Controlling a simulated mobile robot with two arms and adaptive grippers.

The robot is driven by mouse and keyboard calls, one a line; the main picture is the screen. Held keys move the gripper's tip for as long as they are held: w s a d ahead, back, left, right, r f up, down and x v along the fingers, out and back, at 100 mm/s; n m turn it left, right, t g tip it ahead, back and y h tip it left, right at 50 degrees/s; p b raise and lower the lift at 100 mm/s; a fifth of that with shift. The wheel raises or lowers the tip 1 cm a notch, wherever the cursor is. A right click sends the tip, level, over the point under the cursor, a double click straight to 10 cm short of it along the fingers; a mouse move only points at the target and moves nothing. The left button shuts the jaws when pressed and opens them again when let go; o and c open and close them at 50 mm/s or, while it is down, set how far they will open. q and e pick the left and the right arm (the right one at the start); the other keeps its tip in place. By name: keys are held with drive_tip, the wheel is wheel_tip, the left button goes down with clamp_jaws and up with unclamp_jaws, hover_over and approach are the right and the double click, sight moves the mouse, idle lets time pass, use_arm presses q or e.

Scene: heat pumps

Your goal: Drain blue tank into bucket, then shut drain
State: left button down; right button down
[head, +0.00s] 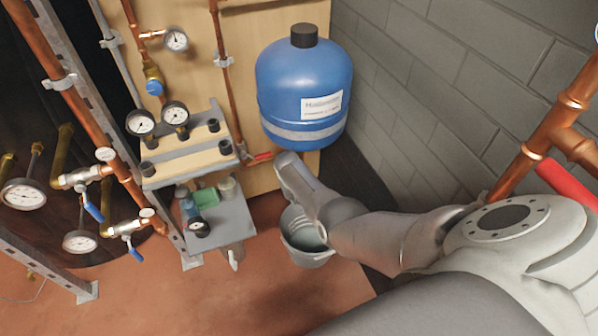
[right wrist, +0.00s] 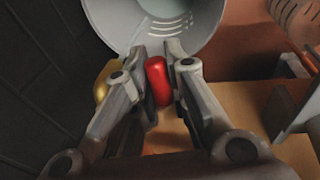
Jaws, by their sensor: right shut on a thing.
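The blue tank (head: 305,75) with a black cap and white label hangs on the wooden panel. My right arm reaches in from the right below it, its hand end just under the tank. In the right wrist view my right gripper (right wrist: 158,56) is shut on a red handle (right wrist: 157,82), with a brass valve part (right wrist: 104,78) beside it. A red lever (head: 258,159) shows under the tank in the head view; I cannot tell if it is the same handle. The grey bucket (head: 307,262) stands on the floor below, partly hidden by my arm; it also shows in the wrist view (right wrist: 205,22). My left gripper is not in view.
Left of the tank are copper pipes (head: 226,75), gauges (head: 176,40) and blue-handled valves (head: 92,208). A grey shelf (head: 225,225) holds small containers. A grey block wall (head: 420,80) stands at the right. The reddish floor (head: 200,300) in front is largely clear.

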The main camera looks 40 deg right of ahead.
drive_tip(key=shift+w+r, duration=0.2)
drive_tip(key=shift+w, duration=0.05)
drive_tip(key=c, duration=1.4)
unclamp_jaws()
drive_tip(key=shift+f, duration=0.1)
drive_tip(key=shift+c, duration=0.2)
drive_tip(key=shift+s, duration=0.1)
drive_tip(key=v, duration=0.7)
drive_tip(key=shift+a, duration=0.15)
drive_tip(key=shift+s, duration=0.1)
